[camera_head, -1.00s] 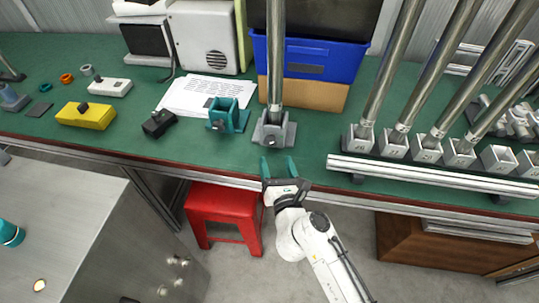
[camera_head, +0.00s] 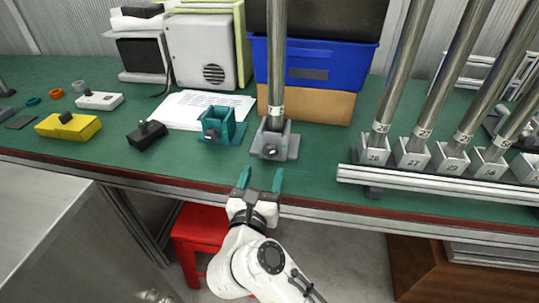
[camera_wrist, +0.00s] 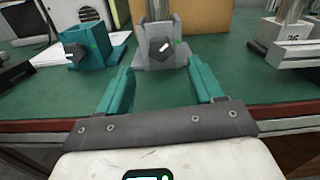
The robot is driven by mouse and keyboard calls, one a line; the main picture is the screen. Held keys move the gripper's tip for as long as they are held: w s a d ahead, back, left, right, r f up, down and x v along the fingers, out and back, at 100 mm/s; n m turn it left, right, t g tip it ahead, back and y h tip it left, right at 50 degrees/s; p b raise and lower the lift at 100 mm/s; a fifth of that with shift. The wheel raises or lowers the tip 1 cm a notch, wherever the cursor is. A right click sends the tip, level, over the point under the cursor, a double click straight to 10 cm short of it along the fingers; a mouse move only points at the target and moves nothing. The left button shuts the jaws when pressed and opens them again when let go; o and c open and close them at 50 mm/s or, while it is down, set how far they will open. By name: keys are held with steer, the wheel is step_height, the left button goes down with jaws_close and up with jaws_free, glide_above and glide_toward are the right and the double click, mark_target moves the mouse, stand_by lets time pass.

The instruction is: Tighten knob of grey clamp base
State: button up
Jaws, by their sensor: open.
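The grey clamp base (camera_head: 290,146) stands on the green bench top with a steel pole (camera_head: 277,60) upright in it. Its dark knob (camera_head: 269,150) is on the front face, towards me. In the wrist view the knob (camera_wrist: 161,48) shows a white mark and sits just above the middle, beyond the fingertips. My gripper (camera_head: 261,177) is open and empty, with teal fingers, over the front part of the bench, short of the clamp base and apart from it. In the wrist view the grey base (camera_wrist: 178,60) lies between and beyond the two fingers.
A teal clamp base (camera_head: 218,127) stands just left of the grey one. A black clamp (camera_head: 147,135) and a yellow block (camera_head: 68,127) lie further left. A metal rail (camera_head: 430,185) with several numbered poles is at the right. A red stool (camera_head: 190,245) is below the bench edge.

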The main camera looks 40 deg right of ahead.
mark_target(271, 152)
steer(key=x, duration=0.8)
steer(key=shift+w+d+b, duration=0.15)
steer(key=shift+d+b, duration=0.05)
steer(key=shift+b, duration=0.15)
steer(key=shift+c, duration=0.2)
steer(key=c, duration=1)
steer(key=shift+m, duration=0.4)
steer(key=m, duration=0.3)
steer(key=shift+m+b, duration=0.3)
steer(key=shift+b, duration=0.1)
steer(key=shift+m+b, duration=0.5)
steer(key=shift+m, duration=1.1)
steer(key=shift+d, duration=0.1)
